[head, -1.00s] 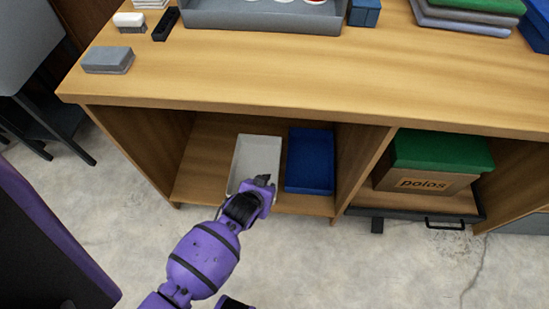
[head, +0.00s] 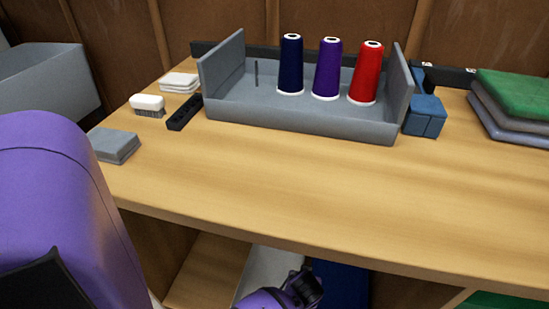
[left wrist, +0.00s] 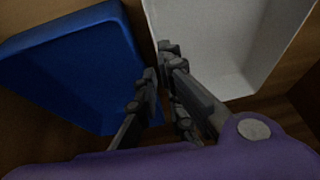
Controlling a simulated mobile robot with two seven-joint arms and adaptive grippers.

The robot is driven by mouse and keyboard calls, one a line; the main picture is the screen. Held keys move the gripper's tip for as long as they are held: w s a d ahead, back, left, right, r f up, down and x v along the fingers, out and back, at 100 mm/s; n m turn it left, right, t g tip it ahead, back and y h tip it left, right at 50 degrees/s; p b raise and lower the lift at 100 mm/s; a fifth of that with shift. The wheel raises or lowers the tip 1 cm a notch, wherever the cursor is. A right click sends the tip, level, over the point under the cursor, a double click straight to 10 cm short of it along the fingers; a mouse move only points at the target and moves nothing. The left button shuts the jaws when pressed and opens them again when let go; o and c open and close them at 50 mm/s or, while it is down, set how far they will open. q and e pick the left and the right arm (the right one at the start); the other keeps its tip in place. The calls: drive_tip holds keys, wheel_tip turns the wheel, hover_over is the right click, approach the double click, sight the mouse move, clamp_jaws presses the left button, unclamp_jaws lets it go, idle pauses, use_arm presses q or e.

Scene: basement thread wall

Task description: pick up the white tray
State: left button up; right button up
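The white tray (head: 268,272) sits in the open shelf under the worktop; in the head view the worktop edge and my gripper hide most of it. In the left wrist view the white tray (left wrist: 215,40) fills the upper right. My left gripper (head: 305,287) is at its near right side in the head view. In the left wrist view its fingertips (left wrist: 160,66) are close together at the tray's side wall, one on the inside and one outside, and look shut on it. My right gripper is out of view.
A blue tray (head: 340,284) stands close beside the white one, also in the left wrist view (left wrist: 75,65). The wooden worktop (head: 270,185) overhangs the shelf. On it are a grey tray (head: 300,121) with three thread cones, a brush (head: 148,104) and folded cloths (head: 515,105).

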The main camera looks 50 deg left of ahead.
use_arm(q)
drive_tip(key=b+x, duration=0.3)
drive_tip(key=x, duration=0.2)
drive_tip(key=shift+w+a+f, duration=0.1)
drive_tip(key=shift+a+f, duration=0.1)
drive_tip(key=shift+f, duration=0.15)
drive_tip(key=shift+w+a+f, duration=0.1)
drive_tip(key=shift+w+f, duration=0.05)
drive_tip(key=shift+f, duration=0.1)
drive_tip(key=shift+r, duration=0.1)
clamp_jaws()
drive_tip(key=shift+r, duration=0.1)
